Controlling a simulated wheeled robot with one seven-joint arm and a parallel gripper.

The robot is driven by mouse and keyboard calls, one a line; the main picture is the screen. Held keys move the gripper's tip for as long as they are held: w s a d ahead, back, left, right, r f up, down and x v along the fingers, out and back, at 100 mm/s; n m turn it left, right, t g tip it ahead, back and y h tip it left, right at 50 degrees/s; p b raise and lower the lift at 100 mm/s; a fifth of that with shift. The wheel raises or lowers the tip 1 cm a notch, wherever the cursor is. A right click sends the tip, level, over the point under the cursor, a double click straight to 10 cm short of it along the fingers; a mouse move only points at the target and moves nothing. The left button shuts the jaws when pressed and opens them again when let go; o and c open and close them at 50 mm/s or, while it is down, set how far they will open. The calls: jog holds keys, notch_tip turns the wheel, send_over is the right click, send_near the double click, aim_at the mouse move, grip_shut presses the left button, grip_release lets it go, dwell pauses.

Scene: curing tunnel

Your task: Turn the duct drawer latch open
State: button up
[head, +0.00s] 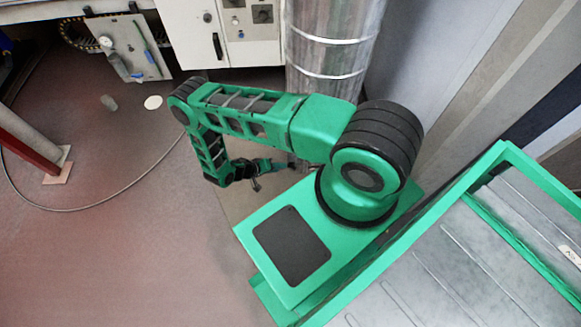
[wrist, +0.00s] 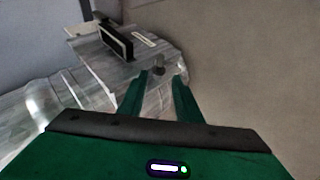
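The silver duct (head: 328,62) stands upright beyond my arm in the head view; my arm hides its lower part. In the wrist view its metal side (wrist: 50,112) lies at left, with a flat metal drawer plate (wrist: 135,62) carrying a black handle (wrist: 116,42). A small grey knob (wrist: 158,64), which looks like the latch, sticks up near the plate's right edge. My gripper (wrist: 161,78) is open, its two green fingers apart and empty. The knob shows just beyond the gap between the fingertips; I cannot tell whether they touch. In the head view my gripper (head: 275,166) is small beside the duct's base.
A white control cabinet (head: 205,45) stands at the back, with a gauge panel (head: 128,48) to its left. A cable (head: 95,203) curves across the reddish floor near a red-and-white post (head: 35,140). A striped wall (head: 470,75) bounds the right. The left floor is mostly clear.

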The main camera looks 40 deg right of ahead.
aim_at(290, 167)
jog(key=x, duration=0.9)
jog(key=shift+d+f, duration=0.2)
jog(key=shift+f, duration=0.05)
